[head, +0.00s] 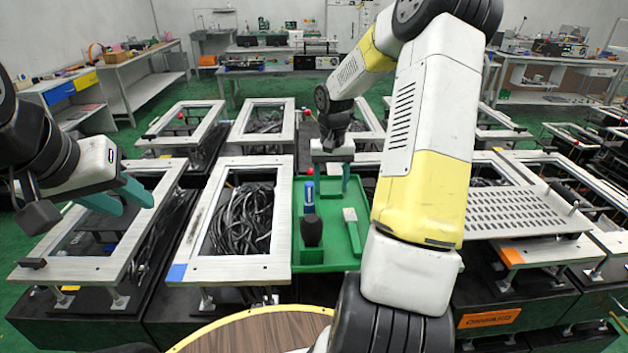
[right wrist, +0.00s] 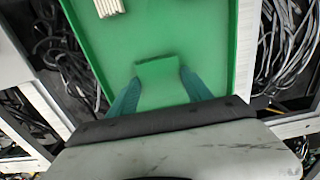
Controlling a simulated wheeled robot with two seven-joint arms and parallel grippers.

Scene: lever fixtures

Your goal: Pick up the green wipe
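The green wipe (right wrist: 158,82) shows in the right wrist view as a small green piece against the similarly green tray (right wrist: 205,40). My right gripper (right wrist: 160,78) has its two teal fingertips apart, one at each side of the wipe. I cannot tell whether they press on it. My left gripper (head: 137,200) is open and empty, above the left fixture frame.
A blue and black tool (head: 311,220) and a pale brush-like item (head: 351,228) lie in the tray's nearer part. A frame with black cables (head: 228,262) stands left of the tray. A perforated metal plate (head: 520,212) lies on the right. A wooden round table (head: 255,335) is in front.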

